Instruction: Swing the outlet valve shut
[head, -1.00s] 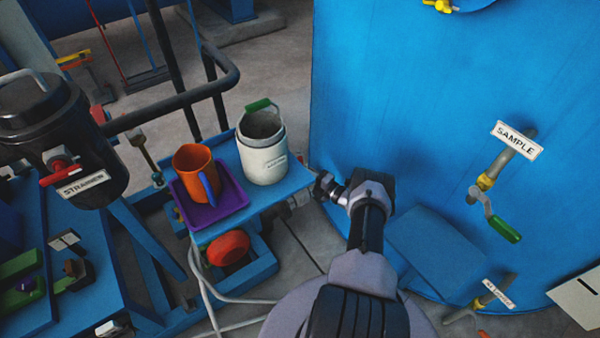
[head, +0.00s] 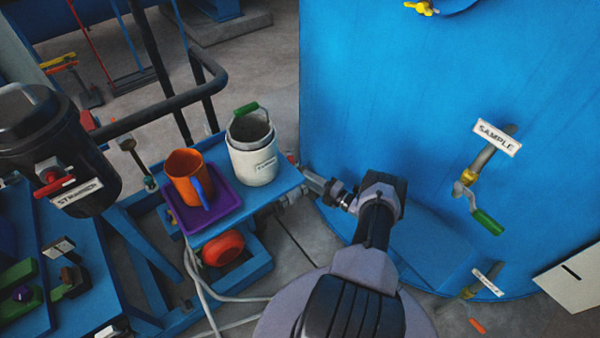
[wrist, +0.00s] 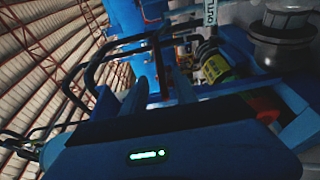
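No label clearly reads outlet in any view, so I cannot say for sure which valve it is. In the wrist view a pipe fitting with a yellow-green band (wrist: 217,66) stands by a partly readable white label (wrist: 210,13), with an orange-red part (wrist: 263,104) near it. In the head view my gripper (head: 308,180) is at the right edge of the blue bench (head: 285,184), close to a pipe fitting (head: 291,198) there. Contact cannot be told. The fingers are too small and dark to show whether they are open.
The sample valve (head: 480,212), with a green handle, is on the blue vessel (head: 400,90) at right. A purple tray (head: 225,198) with an orange mug (head: 187,174) and a white bucket (head: 254,165) stand on the bench. A black rail (head: 150,112) runs behind.

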